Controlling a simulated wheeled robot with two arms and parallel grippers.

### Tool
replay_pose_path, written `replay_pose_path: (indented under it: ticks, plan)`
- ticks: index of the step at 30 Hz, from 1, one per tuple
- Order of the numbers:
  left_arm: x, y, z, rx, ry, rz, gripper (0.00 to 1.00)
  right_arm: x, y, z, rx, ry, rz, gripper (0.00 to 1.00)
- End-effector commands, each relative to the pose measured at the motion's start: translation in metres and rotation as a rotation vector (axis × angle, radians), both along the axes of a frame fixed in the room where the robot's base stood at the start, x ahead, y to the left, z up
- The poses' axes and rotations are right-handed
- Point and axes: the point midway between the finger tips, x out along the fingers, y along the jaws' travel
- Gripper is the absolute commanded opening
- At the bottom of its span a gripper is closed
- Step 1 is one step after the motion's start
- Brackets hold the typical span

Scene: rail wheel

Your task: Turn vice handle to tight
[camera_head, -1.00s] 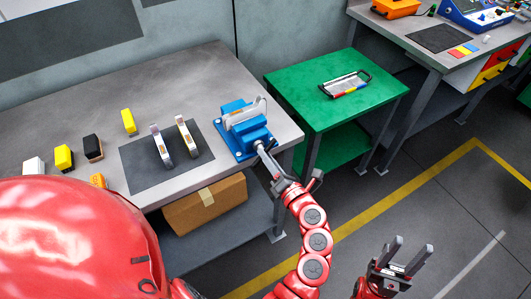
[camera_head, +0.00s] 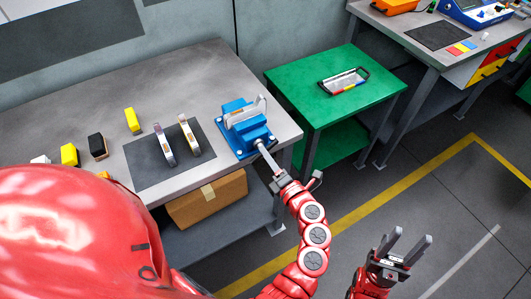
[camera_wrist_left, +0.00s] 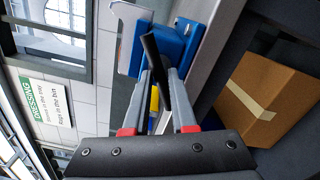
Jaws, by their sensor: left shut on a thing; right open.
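The blue vice (camera_head: 244,127) sits at the right front corner of the grey workbench (camera_head: 165,80), with pale metal jaws on top. My left gripper (camera_head: 262,148) reaches up to the front of the vice. In the left wrist view, its fingers (camera_wrist_left: 160,82) are shut on the dark bar-shaped vice handle (camera_wrist_left: 152,55), which lies tilted across them, close to the blue vice body (camera_wrist_left: 172,46). In the head view the handle is mostly hidden by the gripper. My right gripper (camera_head: 404,244) is open and empty over the floor at the lower right.
Two upright grey-and-white pieces (camera_head: 189,136) stand on a dark mat (camera_head: 150,175). Yellow and black blocks (camera_head: 98,146) lie to the left. A cardboard box (camera_head: 207,200) is on the shelf below. A green table (camera_head: 320,110) with a tray stands to the right.

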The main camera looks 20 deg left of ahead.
Motion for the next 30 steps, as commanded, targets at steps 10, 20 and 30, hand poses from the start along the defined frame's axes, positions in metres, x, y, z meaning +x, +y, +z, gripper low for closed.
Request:
replay_pose_path:
  ticks: [10,20,30]
  plan:
    - [0.000,0.000,0.004,0.103,0.131,0.000,0.00,0.000,0.000,0.023,0.000,0.000,0.000,0.50]
    - [0.001,0.001,0.005,0.209,0.265,0.001,0.00,0.000,0.000,0.043,0.000,0.000,0.000,0.50]
    - [0.001,0.000,0.001,0.245,0.309,0.000,0.00,0.000,0.000,0.046,0.000,0.000,0.000,0.50]
